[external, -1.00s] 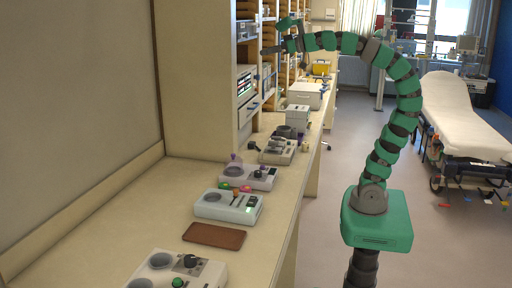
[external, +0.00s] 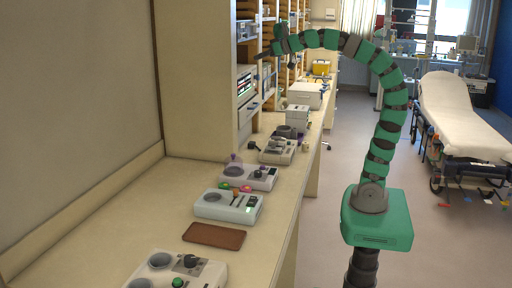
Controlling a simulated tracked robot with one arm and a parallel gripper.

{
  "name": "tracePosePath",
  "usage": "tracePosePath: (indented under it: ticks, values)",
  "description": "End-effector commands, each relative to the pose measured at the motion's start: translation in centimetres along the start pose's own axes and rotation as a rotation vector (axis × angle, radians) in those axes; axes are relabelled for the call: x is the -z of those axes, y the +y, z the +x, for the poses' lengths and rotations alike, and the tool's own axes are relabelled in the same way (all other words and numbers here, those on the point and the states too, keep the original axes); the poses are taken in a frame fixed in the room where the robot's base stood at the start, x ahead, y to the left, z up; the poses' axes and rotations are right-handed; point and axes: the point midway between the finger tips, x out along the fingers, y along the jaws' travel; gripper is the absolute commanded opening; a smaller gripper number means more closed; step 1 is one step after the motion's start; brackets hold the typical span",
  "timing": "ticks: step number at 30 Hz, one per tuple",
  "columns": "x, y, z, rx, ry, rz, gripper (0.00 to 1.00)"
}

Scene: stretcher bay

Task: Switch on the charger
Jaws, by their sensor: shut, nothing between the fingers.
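Several box-shaped units stand in a row on the counter, and I cannot tell for sure which one is the charger. The nearest is a cream unit (external: 212,272) with round wells, a dark knob and a green knob. Behind it is a pale blue unit (external: 215,211) with a small green-lit part at its right. Further back are a pale lilac-grey unit (external: 262,183) and a beige unit (external: 276,158). My gripper (external: 262,56) is shut and empty, high by the shelving at the back, apart from these units. Its fingertips are small and hard to make out.
A brown flat pad (external: 214,236) lies on the counter (external: 110,225), which is clear at left. Shelving with instruments (external: 246,84) rises close to my gripper. White boxes (external: 306,96) stand further back. A stretcher (external: 450,105) is at right beyond open floor.

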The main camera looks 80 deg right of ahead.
Motion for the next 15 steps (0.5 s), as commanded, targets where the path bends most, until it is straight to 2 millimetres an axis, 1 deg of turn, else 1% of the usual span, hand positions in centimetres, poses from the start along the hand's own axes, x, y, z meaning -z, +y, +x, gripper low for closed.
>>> tracePosePath:
  ticks: [1,3,8,9,11,15]
  values:
    - [-0.1,1.1,1.3,-0.016,-0.030,0.029,0.00]
    - [-0.4,2.7,2.8,-0.036,-0.068,0.070,0.00]
    - [-1.3,6.5,6.1,-0.086,-0.151,0.171,0.00]
    - [-1.5,7.6,6.9,-0.099,-0.170,0.196,0.00]
    - [-1.9,9.1,7.8,-0.119,-0.197,0.236,0.00]
    - [-3.1,13.0,10.2,-0.170,-0.264,0.327,0.00]
